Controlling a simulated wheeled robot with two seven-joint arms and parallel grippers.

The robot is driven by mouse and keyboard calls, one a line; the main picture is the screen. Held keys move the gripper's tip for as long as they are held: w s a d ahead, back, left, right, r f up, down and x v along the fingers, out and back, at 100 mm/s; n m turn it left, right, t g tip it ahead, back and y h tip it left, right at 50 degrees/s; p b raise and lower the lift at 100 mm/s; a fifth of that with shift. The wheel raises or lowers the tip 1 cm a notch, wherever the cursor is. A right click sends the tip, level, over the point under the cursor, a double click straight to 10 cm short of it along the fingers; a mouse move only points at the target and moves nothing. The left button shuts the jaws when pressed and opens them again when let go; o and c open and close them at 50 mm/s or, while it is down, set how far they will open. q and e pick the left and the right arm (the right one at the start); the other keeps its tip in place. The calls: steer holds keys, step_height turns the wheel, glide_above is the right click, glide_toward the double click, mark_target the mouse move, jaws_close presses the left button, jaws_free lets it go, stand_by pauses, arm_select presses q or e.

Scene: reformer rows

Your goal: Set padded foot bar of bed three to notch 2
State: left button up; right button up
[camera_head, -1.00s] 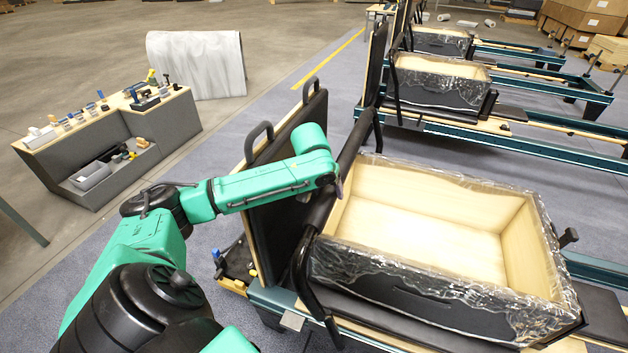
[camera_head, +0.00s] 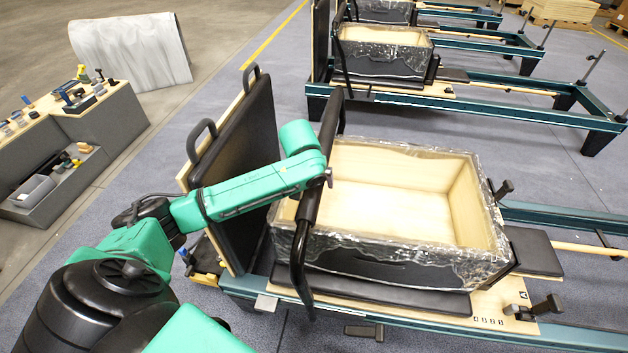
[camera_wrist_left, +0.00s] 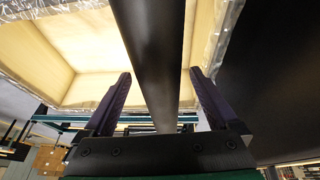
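The black padded foot bar (camera_head: 308,205) of the nearest bed stands raised between the black upright board and the box on the bed. My left gripper (camera_head: 329,176) is at the padded part of this bar in the head view, its fingers mostly hidden by the arm's end. In the left wrist view the bar (camera_wrist_left: 152,60) runs between the two dark fingers of the left gripper (camera_wrist_left: 160,95), with a visible gap on each side. The gripper is open around the bar. The notches are not clearly visible. My right gripper is not in view.
A wooden box wrapped in clear film (camera_head: 385,262) sits just right of the bar. A black padded board with handles (camera_head: 240,165) stands close on the left. Other beds (camera_head: 455,100) stand behind. A grey bench with tools (camera_head: 75,150) is at far left.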

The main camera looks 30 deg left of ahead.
arm_select(q)
steer(key=v, duration=1.4)
steer(key=shift+r, duration=0.25)
